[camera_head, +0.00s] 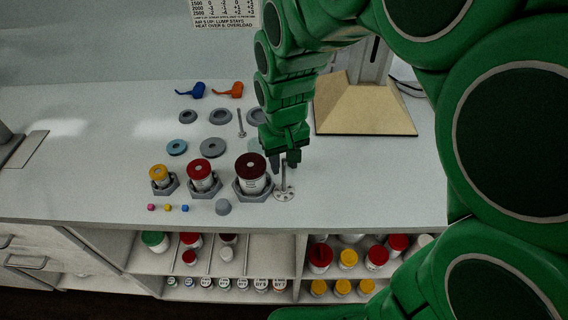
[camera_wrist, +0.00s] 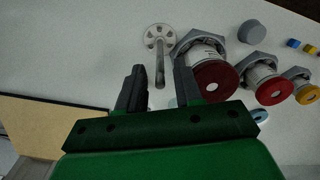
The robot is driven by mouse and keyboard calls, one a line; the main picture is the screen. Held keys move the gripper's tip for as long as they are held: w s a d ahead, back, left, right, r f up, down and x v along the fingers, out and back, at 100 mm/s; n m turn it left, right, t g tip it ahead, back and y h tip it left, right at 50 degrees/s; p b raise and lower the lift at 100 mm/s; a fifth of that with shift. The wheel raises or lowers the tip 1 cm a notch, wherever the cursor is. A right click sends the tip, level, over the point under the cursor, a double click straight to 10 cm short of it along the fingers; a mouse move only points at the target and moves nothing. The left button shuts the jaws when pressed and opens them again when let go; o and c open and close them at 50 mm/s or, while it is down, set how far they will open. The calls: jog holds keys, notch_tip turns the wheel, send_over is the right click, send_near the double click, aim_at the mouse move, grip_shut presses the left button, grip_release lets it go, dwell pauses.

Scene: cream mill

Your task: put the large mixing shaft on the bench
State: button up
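The large mixing shaft (camera_head: 284,193) is a silver rod with a flat, holed disc at its foot. It appears to stand upright, disc down, on the white bench (camera_head: 110,185). In the wrist view the shaft (camera_wrist: 160,62) points towards me, its free end showing between my fingers. My gripper (camera_head: 285,158) is above it, pointing down. In the wrist view my gripper (camera_wrist: 160,85) is open, with a gap on both sides of the rod and no visible contact. A smaller, similar shaft (camera_head: 241,123) is farther back on the bench.
A dark-red-topped jar (camera_head: 251,172) in a grey hexagonal holder stands close left of the shaft. Red-topped (camera_head: 202,176) and yellow-topped (camera_head: 159,175) jars stand farther left. A tan pyramid-shaped base (camera_head: 362,108) is behind right. Shelves with jars lie below the bench's front edge.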

notch_tip(320, 180, up, 11)
jog(key=s+d+f+m+g, duration=0.1)
jog(key=s+d+f+m, duration=0.1)
jog(key=s+d, duration=0.5)
jog(key=s+d+f+m, duration=0.2)
jog(key=s+d, duration=0.6)
jog(key=s, duration=0.6)
jog(key=shift+d+m+g, duration=0.3)
jog(key=shift+g, duration=0.1)
